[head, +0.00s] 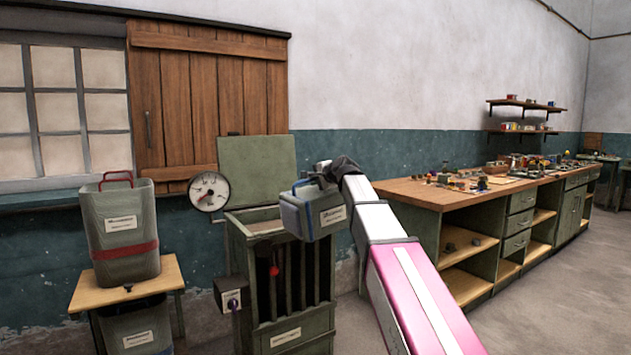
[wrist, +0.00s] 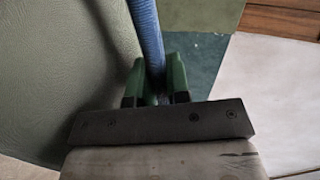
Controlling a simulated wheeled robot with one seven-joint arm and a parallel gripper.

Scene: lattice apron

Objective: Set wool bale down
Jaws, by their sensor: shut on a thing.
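The wool bale (head: 313,212) appears to be the blue-grey box with a pale label and a blue handle on top. It hangs from my gripper (head: 328,176), over the right part of the green slatted cabinet (head: 285,335). Its underside looks slightly above the cabinet top, but contact is hard to judge. In the wrist view, the green fingers of my gripper (wrist: 156,72) are shut on the blue handle (wrist: 146,30); the box body is not clear there. My arm hides part of the space at right.
The cabinet has a raised green panel (head: 257,165) behind and a dial gauge (head: 209,191) at left. A grey container (head: 125,235) with a red handle stands on a small wooden table (head: 85,292). A long workbench (head: 420,193) with small items runs along the right.

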